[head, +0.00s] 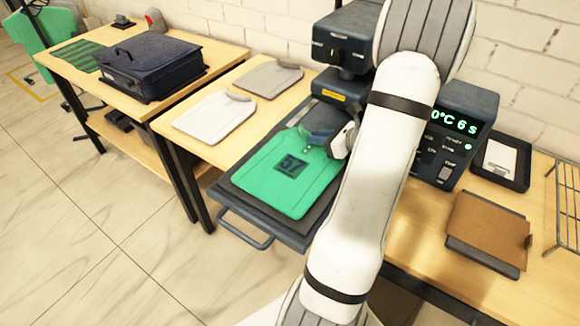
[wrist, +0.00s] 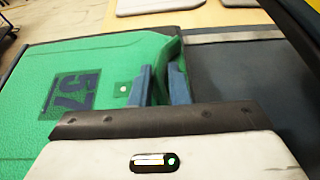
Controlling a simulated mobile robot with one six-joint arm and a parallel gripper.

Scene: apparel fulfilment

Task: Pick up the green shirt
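The green shirt (head: 265,185) lies flat on the dark platen of the heat press, with a dark square patch reading 57 on it. It also shows in the wrist view (wrist: 110,60). My gripper (head: 318,133) is at the shirt's far right edge. In the wrist view its two blue-grey fingers (wrist: 163,82) stand close together with a raised fold of green cloth between them, so it looks shut on the shirt's edge. The rest of the shirt still rests on the platen. My arm hides part of the press and the shirt's right side.
The press head (head: 345,40) stands behind my gripper and a control box (head: 455,130) to the right. A dark blue case (head: 152,65) is on the left table. A brown folder (head: 487,228) lies at right.

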